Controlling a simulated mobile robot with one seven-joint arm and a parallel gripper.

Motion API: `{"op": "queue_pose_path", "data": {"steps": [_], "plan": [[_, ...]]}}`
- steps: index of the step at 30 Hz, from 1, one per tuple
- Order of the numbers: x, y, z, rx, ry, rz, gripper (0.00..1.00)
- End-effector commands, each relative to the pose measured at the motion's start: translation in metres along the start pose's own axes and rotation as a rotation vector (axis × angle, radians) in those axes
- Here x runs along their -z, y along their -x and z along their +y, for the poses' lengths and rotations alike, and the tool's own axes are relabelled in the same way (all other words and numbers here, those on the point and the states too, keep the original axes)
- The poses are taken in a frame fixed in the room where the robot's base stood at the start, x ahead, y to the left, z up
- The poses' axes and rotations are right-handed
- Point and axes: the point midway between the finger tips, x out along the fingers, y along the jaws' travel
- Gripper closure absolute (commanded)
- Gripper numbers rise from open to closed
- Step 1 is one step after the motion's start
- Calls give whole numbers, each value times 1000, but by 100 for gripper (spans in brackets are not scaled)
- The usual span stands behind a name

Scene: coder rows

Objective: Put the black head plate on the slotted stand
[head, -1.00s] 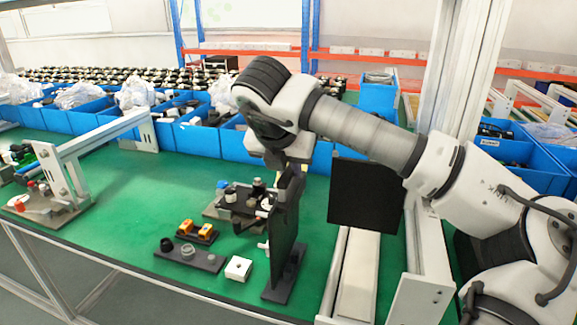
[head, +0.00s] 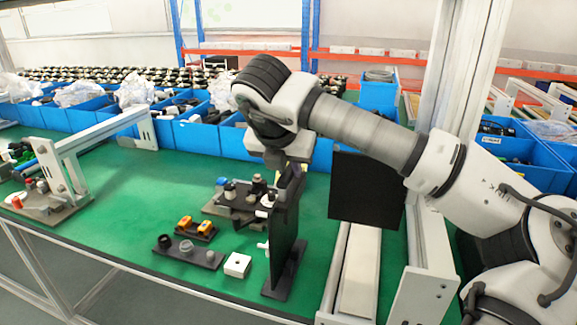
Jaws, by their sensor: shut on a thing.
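My gripper (head: 292,178) points down at the top of the tall black upright stand (head: 283,228), which stands on a flat black foot on the green bench. It is shut on the black head plate (head: 244,203); the fingers are small and partly hidden here. The plate lies roughly level at the left of the stand's upper part, with black and white round parts on it. I cannot tell whether the plate touches the stand or sits in a slot.
A grey fixture (head: 215,208) lies behind the plate. A black holder (head: 186,252), orange-topped parts (head: 184,222) and a white block (head: 237,265) sit in front. A black panel (head: 366,190) stands at right. Blue bins (head: 200,138) line the back.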

Motion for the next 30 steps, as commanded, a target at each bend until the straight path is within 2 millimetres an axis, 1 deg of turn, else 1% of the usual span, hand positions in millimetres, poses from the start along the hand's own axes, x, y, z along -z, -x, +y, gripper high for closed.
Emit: {"op": "queue_pose_path", "data": {"steps": [17, 30], "plan": [[0, -2, 0, -2, -2, -5, 100], [5, -9, 0, -1, -2, -5, 100]]}}
